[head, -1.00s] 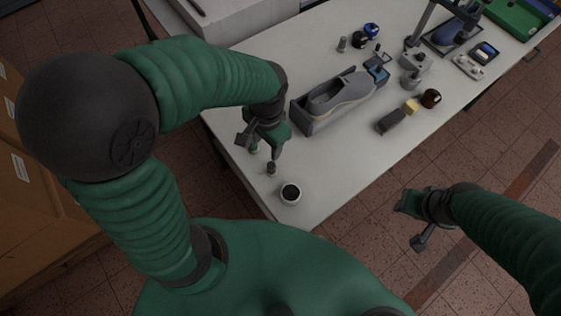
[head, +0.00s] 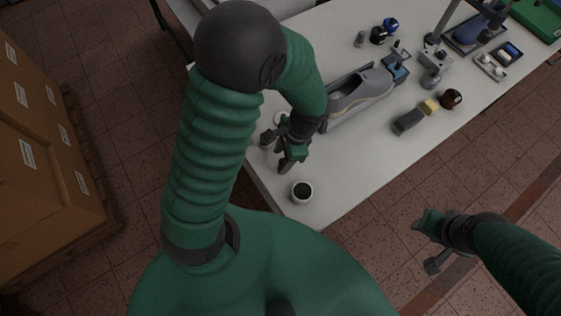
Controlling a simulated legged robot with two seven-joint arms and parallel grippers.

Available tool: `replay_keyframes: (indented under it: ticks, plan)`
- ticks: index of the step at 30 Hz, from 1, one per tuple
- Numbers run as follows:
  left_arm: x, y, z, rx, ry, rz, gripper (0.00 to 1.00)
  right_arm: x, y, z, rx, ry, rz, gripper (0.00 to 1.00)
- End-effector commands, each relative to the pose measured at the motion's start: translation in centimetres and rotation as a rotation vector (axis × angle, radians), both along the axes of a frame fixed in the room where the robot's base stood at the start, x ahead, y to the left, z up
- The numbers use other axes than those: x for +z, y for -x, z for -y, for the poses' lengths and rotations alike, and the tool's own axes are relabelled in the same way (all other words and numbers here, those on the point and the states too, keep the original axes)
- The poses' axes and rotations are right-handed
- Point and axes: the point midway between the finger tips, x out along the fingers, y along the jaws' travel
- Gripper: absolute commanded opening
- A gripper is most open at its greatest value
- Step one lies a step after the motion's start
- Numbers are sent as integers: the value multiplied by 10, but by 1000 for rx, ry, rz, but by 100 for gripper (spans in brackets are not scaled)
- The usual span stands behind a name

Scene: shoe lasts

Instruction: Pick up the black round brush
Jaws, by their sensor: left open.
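A short white round piece with a black top (head: 302,191) stands upright near the table's front left corner. It may be the black round brush, but I cannot tell it from a small pot. My left gripper (head: 285,160) is open and empty, pointing down just above and to the left of it, apart from it.
A grey shoe last in a tray (head: 358,92) lies behind my left gripper. A dark brush with a yellow end (head: 410,120), a brown round jar (head: 450,98) and a dark round jar (head: 378,35) stand farther off. The white table (head: 355,165) is clear at front centre.

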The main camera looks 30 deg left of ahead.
Motion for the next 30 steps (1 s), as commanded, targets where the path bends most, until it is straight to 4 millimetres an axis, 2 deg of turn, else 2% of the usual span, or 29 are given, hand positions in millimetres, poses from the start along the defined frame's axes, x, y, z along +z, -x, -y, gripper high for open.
replay_keyframes:
  ticks: [3,10,21,30]
  plan:
    - [-15,3,0,-3,-1,-1,50,-1,0,0,-1,0,0,39]
    - [-18,3,-3,-2,1,2,50,-1,0,0,-1,0,0,39]
    - [-18,3,-3,-1,2,1,2,-1,0,0,-1,0,0,39]
    - [-18,3,-3,-2,1,0,0,-1,0,0,-1,0,0,39]
